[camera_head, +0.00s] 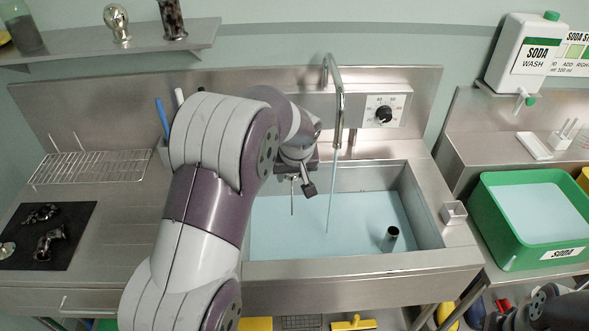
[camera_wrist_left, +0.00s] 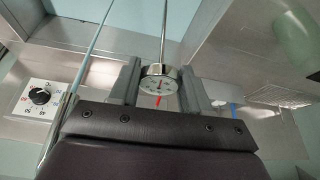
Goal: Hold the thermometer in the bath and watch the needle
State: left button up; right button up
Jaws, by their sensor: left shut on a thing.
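My left gripper (camera_head: 297,178) is over the steel bath (camera_head: 426,232), shut on the thermometer. In the left wrist view the thermometer's round white dial (camera_wrist_left: 160,82) sits between the fingers (camera_wrist_left: 160,88), with a thin steel stem running away from it. Some red shows on the dial, but the needle's reading is too small to make out. In the head view the stem (camera_head: 292,198) points down over the pale blue liquid (camera_head: 290,235). I cannot tell whether its tip is in the liquid. Dark parts of my right arm show at the bottom right; its jaws are unclear.
A tap (camera_head: 340,100) stands behind the bath, with a thin stream falling into it. A control dial (camera_head: 384,114) is on the back panel. A dark upright tube (camera_head: 390,238) stands in the bath. A green soda tub (camera_head: 486,222) is to the right, a wire rack (camera_head: 92,167) left.

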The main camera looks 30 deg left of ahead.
pick_arm(q)
jog(key=shift+w+f+b, duration=0.25)
jog(key=shift+f+b, duration=0.35)
jog(key=shift+f, duration=0.05)
notch_tip(320, 180, down, 4)
jog(key=b, duration=0.3)
jog(key=shift+s+r, duration=0.1)
jog(key=shift+b, duration=0.3)
notch_tip(320, 180, down, 20)
jog(key=b, duration=1.8)
dwell(3.8)
